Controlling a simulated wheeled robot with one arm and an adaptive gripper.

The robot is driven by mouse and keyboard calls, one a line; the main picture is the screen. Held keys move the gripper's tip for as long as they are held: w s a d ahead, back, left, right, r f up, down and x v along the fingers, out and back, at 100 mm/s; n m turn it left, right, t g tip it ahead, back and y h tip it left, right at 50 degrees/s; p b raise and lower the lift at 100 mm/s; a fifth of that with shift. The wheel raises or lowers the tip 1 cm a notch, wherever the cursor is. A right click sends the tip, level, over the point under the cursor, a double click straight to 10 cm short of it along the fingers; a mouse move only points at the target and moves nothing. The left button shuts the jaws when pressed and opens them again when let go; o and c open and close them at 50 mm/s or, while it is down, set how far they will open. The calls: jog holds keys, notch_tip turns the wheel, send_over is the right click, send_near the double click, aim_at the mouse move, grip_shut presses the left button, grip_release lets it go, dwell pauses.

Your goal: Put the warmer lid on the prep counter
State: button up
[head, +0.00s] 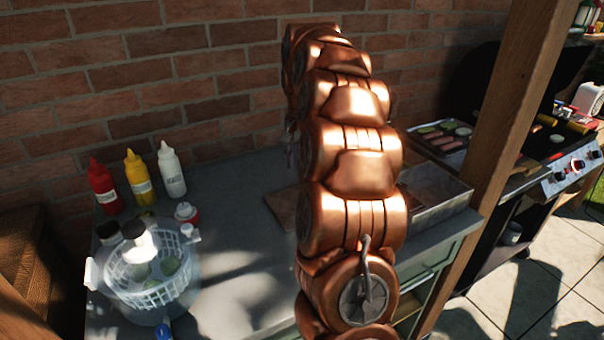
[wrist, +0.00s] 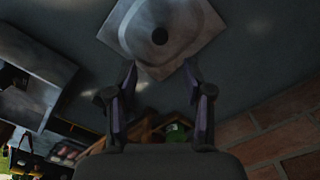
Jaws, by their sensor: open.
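The warmer lid (wrist: 190,20) shows at the top of the wrist view as a square silver plate with a round raised middle and a dark knob. It appears to lie flat on the grey prep counter (wrist: 255,60). My gripper (wrist: 160,76) is open and empty, its two fingertips just short of the lid's near corner in the picture. I cannot tell how high they are above it. In the head view the prep counter (head: 225,270) runs along the brick wall. My copper arm hides the lid and my gripper there.
An open metal warmer tray (head: 440,205) stands at the counter's right end. A salad spinner (head: 150,285) and several sauce bottles (head: 140,180) stand at the left. A wooden post (head: 505,130) and a grill (head: 560,150) are at the right. The counter's front middle looks clear.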

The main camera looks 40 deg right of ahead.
jog(key=shift+r, duration=0.6)
jog(key=shift+a, duration=0.1)
jog(key=s+a+n, duration=0.3)
jog(key=s+a, duration=0.2)
jog(key=a, duration=0.5)
jog(key=s+a+n, duration=0.3)
jog(key=s+a, duration=0.1)
jog(key=a, duration=0.6)
jog(key=s+a+f+n+g, duration=0.1)
jog(key=s+a+f+n, duration=0.2)
jog(key=s, duration=0.7)
jog(key=s+a+f+n, duration=0.3)
jog(key=s+a+f, duration=0.2)
jog(key=s, duration=0.6)
jog(key=shift+s+a+f+g, duration=0.2)
jog(key=shift+s+a+g, duration=0.15)
jog(key=shift+a, duration=0.75)
